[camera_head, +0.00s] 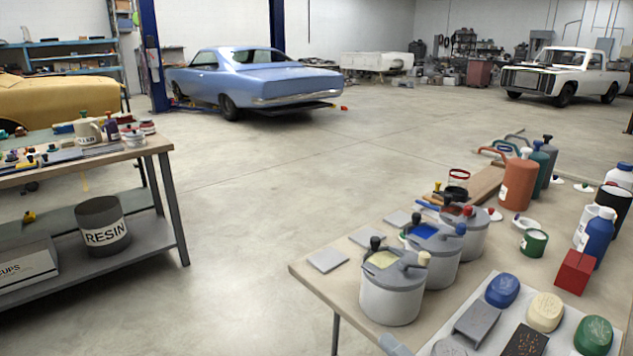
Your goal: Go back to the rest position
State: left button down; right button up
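Neither of my grippers can be clearly made out in the head view, and I see no arm reaching over the tables. The task names no object. The nearest work surface is the beige table (315,283) at the lower right. On it stand several grey pots with lids and clamps, the front one (391,298) nearest to me.
A tray (480,288) holds coloured oval pieces. A red box (574,272) and several bottles (598,237) stand at the right. A workbench (160,143) at the left bears a RESIN bucket (103,228) on its lower shelf. Open floor (240,220) lies between.

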jog(key=s+d+f+m+g+h, duration=0.2)
jog(key=s+d+f+m+h, duration=0.2)
jog(key=s+f+m, duration=0.3)
jog(key=s+d+f+m+g+h, duration=0.3)
jog(key=s+d+f+m+h, duration=0.2)
jog(key=s+f+m, duration=0.3)
notch_tip(320, 180, down, 4)
jog(key=m+h+p, duration=0.1)
jog(key=m, duration=0.4)
jog(key=shift+s+d+g, duration=0.25)
jog(key=shift+d+g, duration=0.05)
